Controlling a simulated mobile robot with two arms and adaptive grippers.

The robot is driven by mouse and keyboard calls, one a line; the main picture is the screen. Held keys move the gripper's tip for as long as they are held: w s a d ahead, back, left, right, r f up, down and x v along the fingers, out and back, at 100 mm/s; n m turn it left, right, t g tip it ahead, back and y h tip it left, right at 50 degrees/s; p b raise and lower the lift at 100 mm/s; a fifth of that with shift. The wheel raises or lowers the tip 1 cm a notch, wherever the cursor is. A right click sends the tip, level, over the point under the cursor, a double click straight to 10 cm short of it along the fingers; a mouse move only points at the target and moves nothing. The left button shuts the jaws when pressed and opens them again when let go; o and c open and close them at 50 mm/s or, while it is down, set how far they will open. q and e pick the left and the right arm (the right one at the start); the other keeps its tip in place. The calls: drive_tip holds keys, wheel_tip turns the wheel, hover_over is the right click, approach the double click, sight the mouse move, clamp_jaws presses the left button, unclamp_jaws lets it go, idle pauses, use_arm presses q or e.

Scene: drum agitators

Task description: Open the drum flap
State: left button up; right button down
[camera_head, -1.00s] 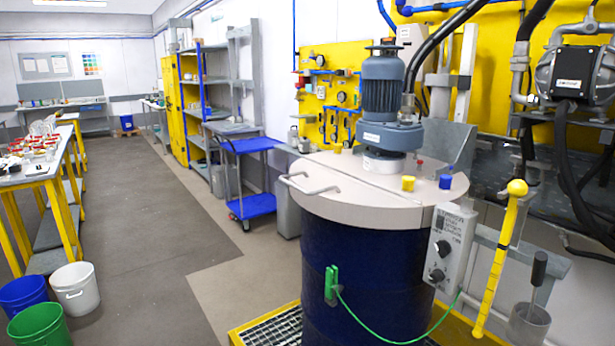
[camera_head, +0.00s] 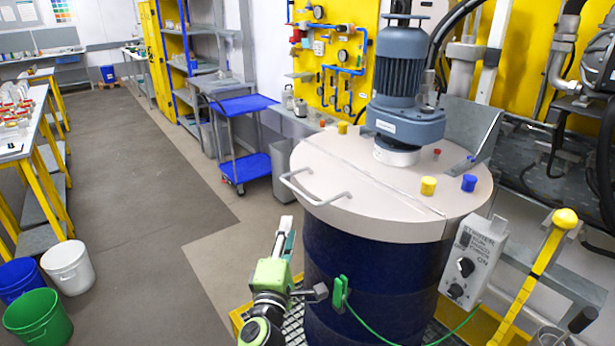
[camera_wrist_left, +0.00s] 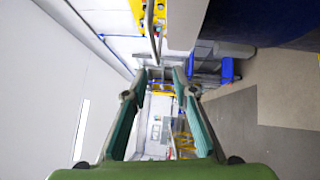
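The drum (camera_head: 370,275) is dark blue, with a pale beige lid on top. The drum flap (camera_head: 365,195) is the front left part of that lid, flat and shut, with a seam behind it. A light U-shaped handle (camera_head: 300,196) sticks out at the flap's left edge. My left gripper (camera_head: 287,235) is below the handle and left of the drum wall, pointing upward and apart from the handle. The left wrist view shows its fingers (camera_wrist_left: 160,82) open and empty, with the handle bar (camera_wrist_left: 152,32) ahead beyond the fingertips. My right gripper is not in view.
A motor (camera_head: 400,85) stands on the lid, with a yellow cap (camera_head: 428,186) and a blue cap (camera_head: 469,183). A green clamp (camera_head: 340,294) with a green cable is on the drum front. A blue cart (camera_head: 250,168) stands behind left.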

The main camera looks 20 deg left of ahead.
sight(297, 193)
use_arm(q)
drive_tip(key=w+r, duration=0.1)
drive_tip(key=w, duration=0.3)
drive_tip(key=w+a+r, duration=0.1)
drive_tip(key=w, duration=0.4)
drive_tip(key=w+r, duration=0.1)
drive_tip(key=w, duration=0.3)
drive_tip(key=shift+w+a, duration=0.25)
clamp_jaws()
